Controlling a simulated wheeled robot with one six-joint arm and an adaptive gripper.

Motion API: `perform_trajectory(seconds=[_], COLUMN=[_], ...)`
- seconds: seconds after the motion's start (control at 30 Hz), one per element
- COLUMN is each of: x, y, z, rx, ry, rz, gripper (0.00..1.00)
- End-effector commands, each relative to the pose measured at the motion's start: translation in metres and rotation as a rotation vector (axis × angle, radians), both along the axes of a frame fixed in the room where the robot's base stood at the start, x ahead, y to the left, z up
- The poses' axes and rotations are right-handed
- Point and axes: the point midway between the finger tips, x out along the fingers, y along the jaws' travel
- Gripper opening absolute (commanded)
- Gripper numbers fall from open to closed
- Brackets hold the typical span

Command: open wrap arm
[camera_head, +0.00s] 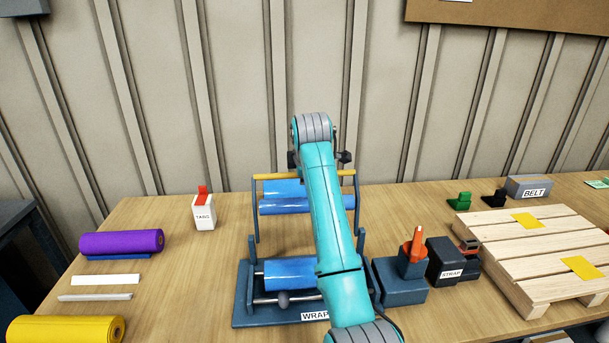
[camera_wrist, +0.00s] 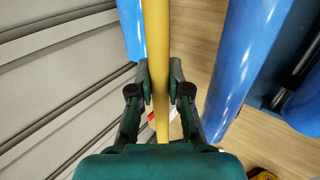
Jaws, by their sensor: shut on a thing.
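The wrap station, a dark blue base labelled WRAP (camera_head: 245,312), stands on the table and bears a blue roll (camera_head: 285,273). Its wrap arm (camera_head: 255,215) is a frame rising behind the base, with blue rollers (camera_head: 285,206) and a yellow bar (camera_head: 275,177) across its top. In the wrist view the yellow bar (camera_wrist: 157,40) runs between the fingers of my gripper (camera_wrist: 160,72), which is shut on it. In the head view my own arm covers the gripper's fingers and the middle of the bar.
To the right stand a box with an orange lever (camera_head: 416,245), a black STRAP unit (camera_head: 447,265) and a wooden pallet (camera_head: 540,255). To the left are a TAGS box (camera_head: 203,212), a purple roll (camera_head: 121,242) and a yellow roll (camera_head: 66,329). A ribbed wall (camera_head: 150,90) closes the back.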

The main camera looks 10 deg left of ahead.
Motion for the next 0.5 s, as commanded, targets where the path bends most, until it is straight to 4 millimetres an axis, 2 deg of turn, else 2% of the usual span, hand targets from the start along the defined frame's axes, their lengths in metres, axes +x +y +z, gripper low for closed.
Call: perform_trajectory(seconds=[0.03,0.07,0.13,0.17,0.5], x=[0.0001,0.0002,0.0001,0.0001,-0.0014], y=[0.0000,-0.0001,-0.0001,-0.0001,-0.0004], z=[0.0013,0.0014,0.0012,0.0011,0.0023], rx=[0.001,0.001,0.001,0.001,0.000], ry=[-0.002,-0.002,-0.002,-0.002,-0.001], rz=[0.000,0.000,0.000,0.000,0.000], gripper=[0.00,0.21,0.39,0.43,0.43])
